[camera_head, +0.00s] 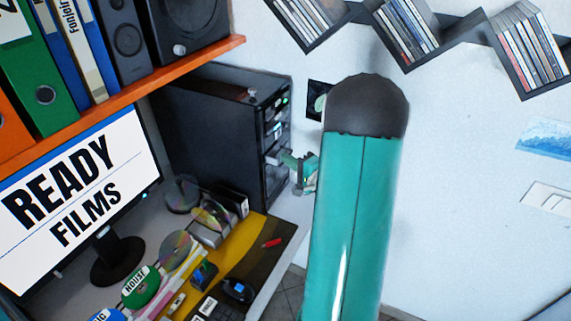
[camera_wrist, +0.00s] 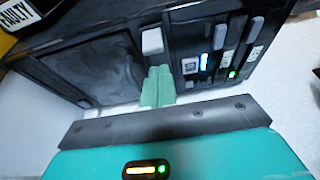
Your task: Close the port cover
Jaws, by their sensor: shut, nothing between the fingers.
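The black computer tower (camera_head: 210,125) stands on the desk below the orange shelf. Its front also shows close up in the wrist view (camera_wrist: 122,32). My gripper (camera_head: 292,162) is at the tower's front face, partly hidden by my arm. In the wrist view its green fingers (camera_wrist: 157,88) are together and empty, just below a grey tab (camera_wrist: 152,41). A dark, smooth panel (camera_wrist: 90,68) lies left of the fingers. I cannot tell for sure which part is the port cover or how far it stands open. Whether the fingertips touch the tower is unclear.
Slots with lit blue and green lights (camera_wrist: 205,62) sit right of my fingers. On the desk are a monitor (camera_head: 82,195), discs (camera_head: 176,250) and a yellow mat (camera_head: 222,262). Disc shelves (camera_head: 405,30) hang on the wall.

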